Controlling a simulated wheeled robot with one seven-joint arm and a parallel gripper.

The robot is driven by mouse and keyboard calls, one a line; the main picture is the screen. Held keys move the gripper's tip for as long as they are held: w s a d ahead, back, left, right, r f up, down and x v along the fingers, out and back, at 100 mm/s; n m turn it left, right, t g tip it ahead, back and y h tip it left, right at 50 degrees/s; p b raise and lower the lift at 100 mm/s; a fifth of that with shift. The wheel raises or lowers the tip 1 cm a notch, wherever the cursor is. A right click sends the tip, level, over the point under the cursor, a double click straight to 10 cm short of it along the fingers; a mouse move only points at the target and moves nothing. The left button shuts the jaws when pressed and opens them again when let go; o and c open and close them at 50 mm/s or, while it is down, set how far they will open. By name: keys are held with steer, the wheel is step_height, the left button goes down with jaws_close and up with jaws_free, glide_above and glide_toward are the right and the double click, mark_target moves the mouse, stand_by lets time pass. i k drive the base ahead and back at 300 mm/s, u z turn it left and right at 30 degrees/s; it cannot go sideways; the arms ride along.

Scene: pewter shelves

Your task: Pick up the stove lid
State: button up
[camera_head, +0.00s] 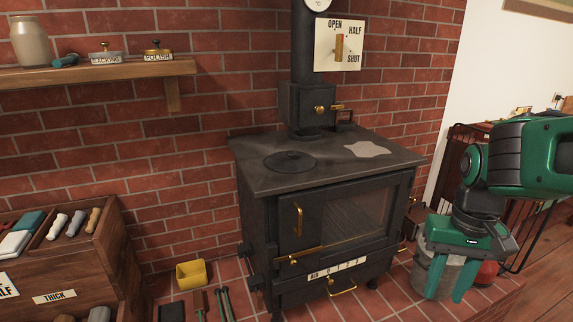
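My gripper (449,288) is green and hangs down at the right of the picture, well to the right of the lid and lower in the picture than the stove top. Its two fingers are apart, with a grey bucket (424,268) showing behind and between them. Nothing appears to be gripped. My arm hides part of the area to the right of the stove.
A stovepipe (304,60) rises from the back of the stove. A pale irregular patch (367,149) is on the top, right of the lid. A wall shelf (90,74) with a jar and tins is at upper left. A wooden box unit (85,255) stands left.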

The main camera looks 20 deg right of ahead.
mark_target(288, 162)
steer(key=u, duration=2.95)
steer(key=k, duration=1.5)
steer(key=z, duration=2.4)
